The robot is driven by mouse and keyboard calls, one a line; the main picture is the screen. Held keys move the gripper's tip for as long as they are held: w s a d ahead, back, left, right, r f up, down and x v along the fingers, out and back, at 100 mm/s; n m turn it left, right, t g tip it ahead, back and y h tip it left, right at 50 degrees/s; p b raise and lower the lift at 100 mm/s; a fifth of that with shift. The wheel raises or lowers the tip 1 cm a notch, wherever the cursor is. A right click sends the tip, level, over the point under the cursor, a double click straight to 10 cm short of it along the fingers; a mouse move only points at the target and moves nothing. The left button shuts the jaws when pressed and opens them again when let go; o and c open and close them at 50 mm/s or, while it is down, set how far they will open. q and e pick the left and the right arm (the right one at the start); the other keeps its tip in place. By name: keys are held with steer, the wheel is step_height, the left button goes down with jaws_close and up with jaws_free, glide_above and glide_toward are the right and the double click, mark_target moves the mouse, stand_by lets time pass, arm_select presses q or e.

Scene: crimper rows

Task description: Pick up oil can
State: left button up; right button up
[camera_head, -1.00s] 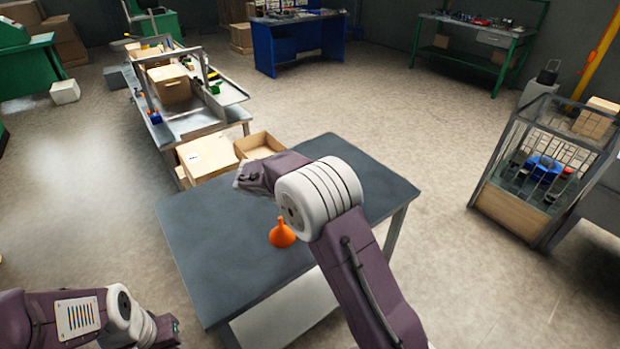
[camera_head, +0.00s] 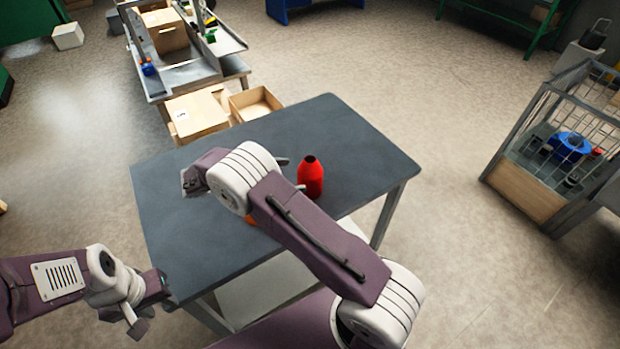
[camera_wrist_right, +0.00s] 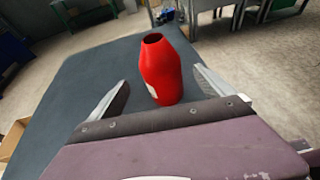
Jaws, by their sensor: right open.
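The oil can appears to be the red bottle-shaped can (camera_head: 312,178) with a dark open top, upright on the dark table (camera_head: 345,150). It also shows in the right wrist view (camera_wrist_right: 162,72), with a bit of pale label at its lower edge. My right gripper (camera_head: 294,174) is open, with its fingers pointing at the can. In the right wrist view my right gripper (camera_wrist_right: 160,78) has one finger on each side of the can, with gaps showing between. My left gripper (camera_head: 150,305) is off the table's near left corner; its jaw state is unclear.
An orange funnel (camera_head: 250,219) on the table is mostly hidden by my right arm. Cardboard boxes (camera_head: 198,113) stand beyond the table's far edge. A wire-sided crate (camera_head: 530,185) stands at the right. The table's left part and far right are clear.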

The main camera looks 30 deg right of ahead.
mark_target(318, 170)
steer(key=x, duration=1)
steer(key=shift+s+d+f+p, duration=0.1)
steer(key=shift+d+f+p, duration=0.1)
steer(key=shift+f+p, duration=0.1)
steer(key=shift+r, duration=0.1)
steer(key=c, duration=1.7)
steer(key=shift+c, duration=0.2)
steer(key=shift+r, duration=0.85)
step_height(318, 170, up, 3)
steer(key=shift+s+f, duration=0.1)
steer(key=shift+s, duration=0.1)
steer(key=s+r, duration=0.6)
steer(key=s, duration=0.5)
steer(key=shift+d+r+p, duration=0.25)
steer(key=shift+d+p, duration=0.15)
steer(key=shift+d, duration=0.05)
steer(key=shift+s, duration=0.1)
